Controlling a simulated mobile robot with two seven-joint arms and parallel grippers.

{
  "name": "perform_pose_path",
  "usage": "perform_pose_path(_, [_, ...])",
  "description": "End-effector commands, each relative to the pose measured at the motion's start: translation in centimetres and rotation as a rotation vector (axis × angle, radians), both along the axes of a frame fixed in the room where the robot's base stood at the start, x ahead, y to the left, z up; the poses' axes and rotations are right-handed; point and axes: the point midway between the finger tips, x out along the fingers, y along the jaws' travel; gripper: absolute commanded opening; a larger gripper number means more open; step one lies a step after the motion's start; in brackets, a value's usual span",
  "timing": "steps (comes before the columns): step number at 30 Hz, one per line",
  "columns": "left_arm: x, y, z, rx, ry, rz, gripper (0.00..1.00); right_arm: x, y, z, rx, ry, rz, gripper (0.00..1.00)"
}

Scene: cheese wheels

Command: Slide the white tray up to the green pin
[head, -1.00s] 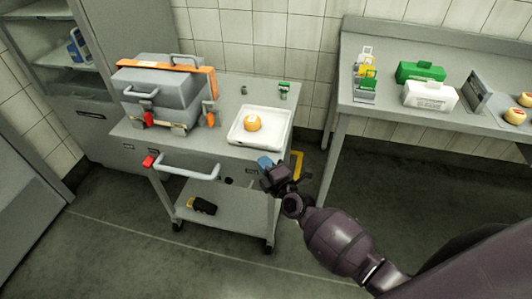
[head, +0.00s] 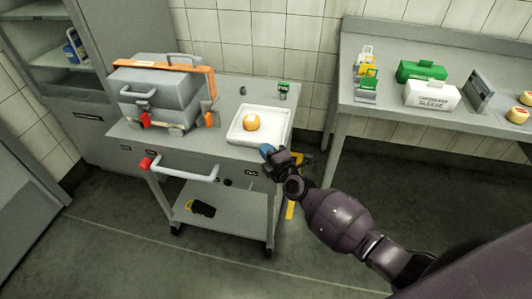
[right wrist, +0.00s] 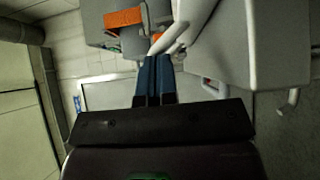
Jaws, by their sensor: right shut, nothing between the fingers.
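The white tray (head: 276,119) lies flat on the right part of the steel cart's top. An orange cheese wheel (head: 250,123) with a pale top sits in it. The green pin (head: 284,87) stands behind the tray near the cart's back right, with a gap between them. My right gripper (head: 266,152) is shut and empty, its blue fingertips close to the tray's front edge; I cannot tell if they touch. The shut blue fingers also show in the right wrist view (right wrist: 155,78). My left gripper is not in view.
A grey case (head: 160,92) with an orange strap stands on the cart's left. A small grey knob (head: 242,90) stands behind the tray. The cart's handle (head: 185,171) projects in front. A steel table (head: 400,116) with green and white boxes stands to the right.

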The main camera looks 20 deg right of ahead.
Motion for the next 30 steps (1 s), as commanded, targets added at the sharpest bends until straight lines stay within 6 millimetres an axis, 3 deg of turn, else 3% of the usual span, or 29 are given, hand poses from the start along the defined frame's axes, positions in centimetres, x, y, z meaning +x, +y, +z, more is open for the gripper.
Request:
perform_pose_path(15, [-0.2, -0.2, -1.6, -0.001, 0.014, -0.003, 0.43, 6.7, -4.6, -0.4, -0.004, 0.002, 0.0, 0.0])
perform_pose_path(30, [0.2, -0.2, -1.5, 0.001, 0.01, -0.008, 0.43, 7.4, -5.2, 0.1, 0.0, -0.001, -0.002, 0.0])
